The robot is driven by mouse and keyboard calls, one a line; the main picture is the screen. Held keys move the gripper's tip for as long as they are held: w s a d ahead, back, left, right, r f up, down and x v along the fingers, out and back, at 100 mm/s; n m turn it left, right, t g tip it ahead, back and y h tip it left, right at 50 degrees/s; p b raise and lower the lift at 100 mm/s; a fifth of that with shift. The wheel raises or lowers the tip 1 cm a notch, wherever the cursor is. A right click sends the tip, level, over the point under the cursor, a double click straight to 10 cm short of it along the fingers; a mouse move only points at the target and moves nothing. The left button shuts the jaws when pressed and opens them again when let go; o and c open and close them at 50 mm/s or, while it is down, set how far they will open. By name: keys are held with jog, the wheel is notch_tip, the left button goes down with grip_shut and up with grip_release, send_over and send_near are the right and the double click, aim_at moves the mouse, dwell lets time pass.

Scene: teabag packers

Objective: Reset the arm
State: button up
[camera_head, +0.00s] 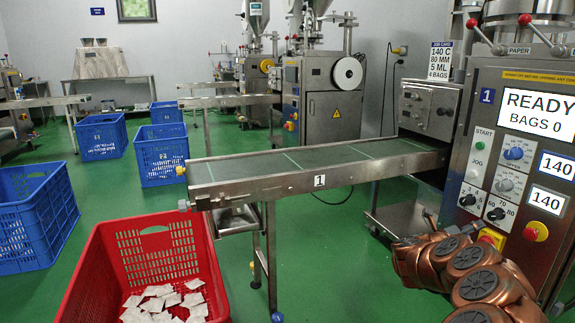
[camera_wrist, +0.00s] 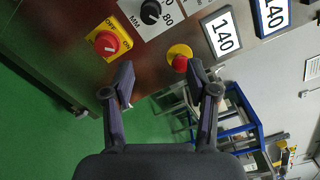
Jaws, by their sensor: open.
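My gripper (camera_wrist: 160,82) is open and empty in the wrist view, its two dark fingers spread apart in front of the machine's control panel. A red on/off knob on a yellow plate (camera_wrist: 107,42) is up and left of the fingers. A red button on a yellow collar (camera_wrist: 179,62) shows near the right finger; it also shows in the head view (camera_head: 535,231). I cannot tell any contact with the panel. In the head view my copper-coloured arm is bent at the lower right, close to the machine (camera_head: 475,140); its gripper is mostly hidden there.
The machine's screen (camera_head: 535,113) reads "READY BAGS 0". A conveyor (camera_head: 330,165) runs left from it. A red crate (camera_head: 95,265) with several white teabags stands at its end. Blue crates (camera_head: 30,225) stand farther left. Green floor (camera_head: 340,265) is clear below the conveyor.

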jog(key=w+a+r+n+t+y+p, duration=0.5)
jog(key=w+a+r+p, duration=0.1)
jog(key=a+r, duration=0.4)
jog(key=w+a+r+n+t+y+p, duration=0.4)
jog(key=w+a+r+n+p, duration=0.15)
jog(key=a+r, duration=0.5)
jog(key=s+a+r+n+y+p, duration=0.4)
jog(key=a+r+n+y+p, duration=0.3)
jog(key=a, duration=0.4)
jog(key=s+a+r+n+y+p, duration=0.35)
jog(key=a+r+n+p, duration=0.2)
jog(key=a+r, duration=0.4)
jog(key=s+a+r+n+g+y+p, duration=0.15)
jog(key=s+a+n+g+p, duration=0.35)
jog(key=s, duration=0.5)
jog(key=s+a+r+n+g+y+p, duration=0.1)
jog(key=s+a+r+n+g+p, duration=0.1)
jog(key=s+a+n+p, duration=0.55)
jog(key=s+d+r+n+g+h+p, duration=0.1)
jog(key=s+d+g+p, duration=0.2)
jog(key=s, duration=0.8)
jog(key=s+d+r+g+h+p, duration=0.2)
jog(key=s+d+p, duration=0.3)
jog(key=s, duration=0.6)
jog(key=s+d+r+n+g+h+p, duration=0.1)
jog(key=s+d+g+p, duration=0.3)
jog(key=s, duration=0.7)
jog(key=shift+d+r+n+h+p, duration=0.35)
jog(key=shift+d+r+h, duration=0.05)
jog(key=shift+d+r, duration=0.05)
